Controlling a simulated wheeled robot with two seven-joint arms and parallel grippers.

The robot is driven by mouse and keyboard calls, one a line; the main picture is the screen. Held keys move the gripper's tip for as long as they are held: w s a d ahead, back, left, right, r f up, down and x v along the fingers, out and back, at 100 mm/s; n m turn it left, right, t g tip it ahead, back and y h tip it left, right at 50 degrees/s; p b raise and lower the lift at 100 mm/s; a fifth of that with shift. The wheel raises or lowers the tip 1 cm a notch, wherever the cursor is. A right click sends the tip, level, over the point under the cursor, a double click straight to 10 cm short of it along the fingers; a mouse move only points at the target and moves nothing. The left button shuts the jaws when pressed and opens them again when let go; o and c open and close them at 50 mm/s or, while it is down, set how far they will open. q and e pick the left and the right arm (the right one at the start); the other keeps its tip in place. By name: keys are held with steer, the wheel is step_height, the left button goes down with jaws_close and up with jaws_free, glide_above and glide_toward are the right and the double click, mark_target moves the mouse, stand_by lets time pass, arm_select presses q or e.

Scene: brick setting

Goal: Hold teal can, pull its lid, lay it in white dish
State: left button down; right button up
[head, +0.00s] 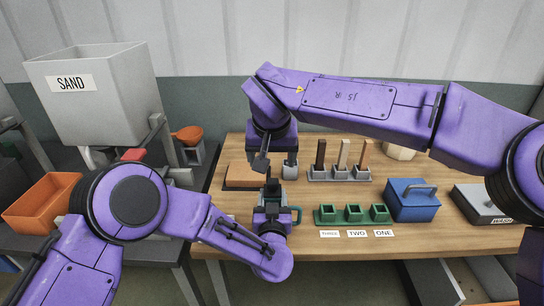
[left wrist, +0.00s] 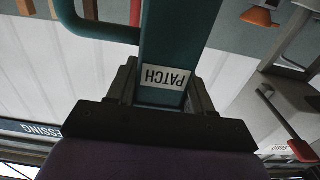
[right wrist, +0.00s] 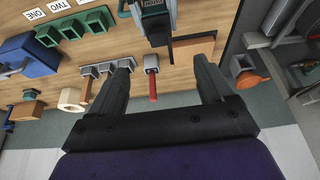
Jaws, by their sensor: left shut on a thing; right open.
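The teal can (head: 281,217), with a side handle, is upright over the front of the bench in the head view. Its side with a PATCH label fills the top of the left wrist view (left wrist: 175,35). My left gripper (head: 268,212) is shut around the can body. A dark lid with a knob (head: 272,190) appears on top; its seating is hard to make out. My right gripper (head: 272,162) is open and empty, pointing down behind and above the can. Its spread fingers show in the right wrist view (right wrist: 163,62).
On the bench are a brown board (head: 240,178), a grey rack of upright blocks (head: 340,175), green bins (head: 352,214), a blue box (head: 412,200) and a grey box (head: 480,205).

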mark_target(272, 180)
arm_select(q)
steer(key=shift+f, duration=0.15)
arm_select(e)
steer(key=x, duration=1.2)
steer(key=shift+s, duration=0.1)
steer(key=c, duration=1.3)
steer(key=shift+r, duration=0.2)
steer(key=shift+r, duration=0.95)
steer(key=shift+r, duration=2)
arm_select(q)
steer(key=shift+c, duration=2.4)
jaws_free()
steer(key=shift+o, duration=0.6)
steer(key=shift+w+a, duration=0.1)
